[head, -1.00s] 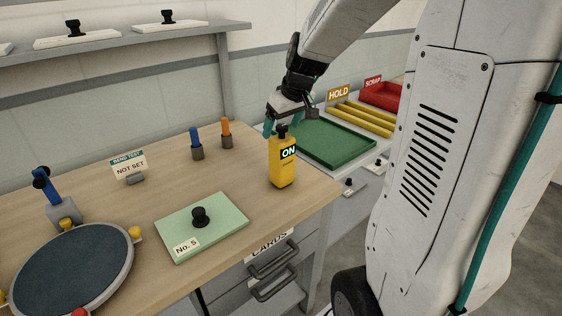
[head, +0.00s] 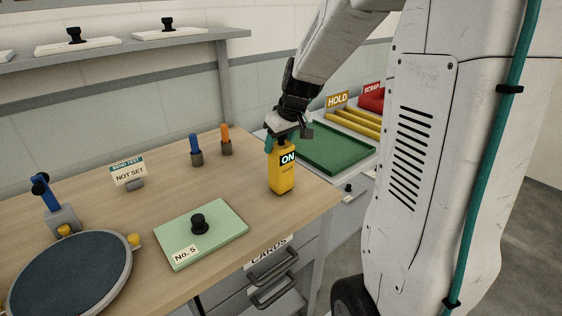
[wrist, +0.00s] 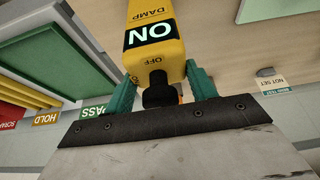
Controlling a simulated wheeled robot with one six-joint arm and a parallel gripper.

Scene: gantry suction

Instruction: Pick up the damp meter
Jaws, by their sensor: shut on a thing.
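The damp meter (head: 282,176) is a yellow upright box with a black top knob and a display reading ON. It stands near the right edge of the wooden bench in the head view. My gripper (head: 283,142) is at its top, coming down from above. In the wrist view, the teal fingers of my gripper (wrist: 160,92) sit on either side of the black knob, shut on the top of the damp meter (wrist: 150,50). Its base appears to be at the bench top; I cannot tell whether it touches.
A green plate marked No. 5 (head: 222,243) lies left of the meter, with a round dark turntable (head: 75,280) further left. Blue (head: 195,150) and orange (head: 226,140) handled tools stand behind. A green tray (head: 335,150) lies to the right.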

